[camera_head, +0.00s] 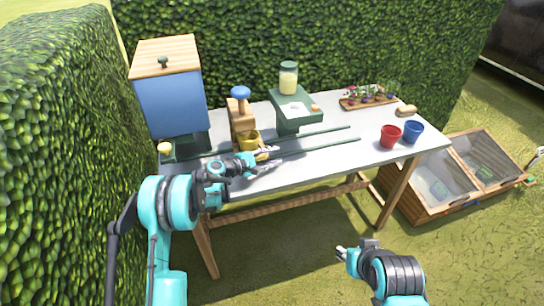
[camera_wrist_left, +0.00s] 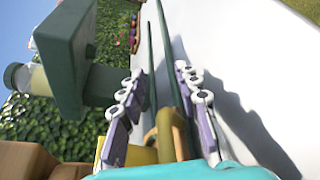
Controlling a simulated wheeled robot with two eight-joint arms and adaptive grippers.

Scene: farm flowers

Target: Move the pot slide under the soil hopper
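The soil hopper (camera_head: 172,100) is a blue box with a wooden lid at the left end of the table. To its right, a yellow pot (camera_head: 249,142) sits on the pot slide (camera_head: 262,154), which lies across two dark green rails. My left gripper (camera_head: 270,160) is at the slide's near right side. In the left wrist view its fingers (camera_wrist_left: 162,110) stand apart, with a yellow-brown handle (camera_wrist_left: 172,132) between them; I see a gap beside the handle. My right gripper (camera_head: 341,254) is low in front of the table, apart from everything; its finger gap is too small to judge.
A wooden stand with a blue knob (camera_head: 240,93) rises behind the pot. A green dispenser with a jar (camera_head: 289,78) stands right of it. Red (camera_head: 390,136) and blue (camera_head: 413,132) pots and a flower tray (camera_head: 368,102) are at the right. The hedge borders the left and back.

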